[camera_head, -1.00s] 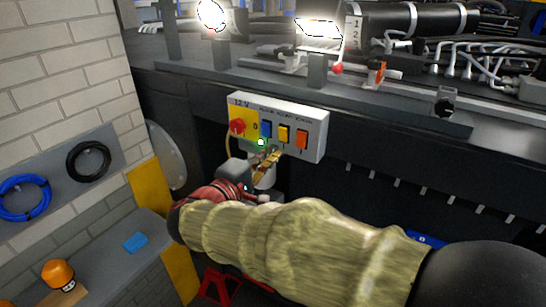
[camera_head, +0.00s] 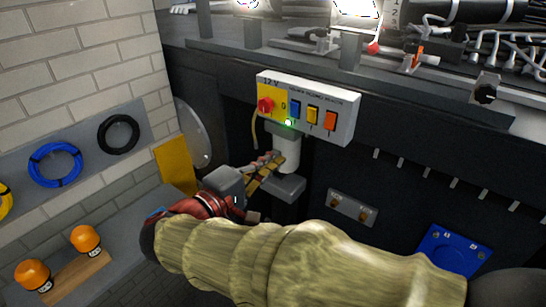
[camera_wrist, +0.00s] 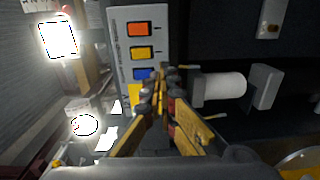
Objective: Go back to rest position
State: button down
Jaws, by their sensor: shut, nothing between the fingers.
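My gripper (camera_head: 266,170) is in front of the chassis, just below the 12 V control box (camera_head: 335,112). Its fingers are shut with nothing between them. The wrist view shows the yellow and grey fingers (camera_wrist: 158,100) meeting close to the box's yellow end, apparently in front of it. The box carries a red knob (camera_head: 265,104) and blue (camera_head: 294,109), yellow (camera_head: 312,115) and orange (camera_head: 330,121) switches. A small green light (camera_head: 288,122) glows at its lower edge. My covered arm stretches across the bottom of the head view.
A white cylinder (camera_head: 287,154) on a grey bracket is right beside my fingers. A metal plate (camera_head: 352,207) and a blue plate (camera_head: 454,250) are lower right. Left are a brick wall, a shelf with two orange-capped items (camera_head: 86,240) and hung cable coils (camera_head: 55,165).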

notch_tip(320, 180, down, 10)
jog(key=s+n+g+y, duration=0.2)
jog(key=s+g, duration=0.1)
jog(key=s+d+f+m+g+y+b, duration=0.3)
jog(key=s+d+f+g+y+b, duration=0.1)
jog(key=s+f, duration=0.4)
jog(key=s+d+f+m+g+y+b, duration=0.25)
jog(key=s+d+f+y, duration=0.2)
jog(key=s+f, duration=0.35)
jog(key=s+d+f+m+t+b, duration=0.1)
jog(key=s+d+f+m+b, duration=0.1)
jog(key=d+m+b, duration=0.4)
jog(key=d+b, duration=0.1)
jog(key=d, duration=0.2)
jog(key=shift+m, duration=0.35)
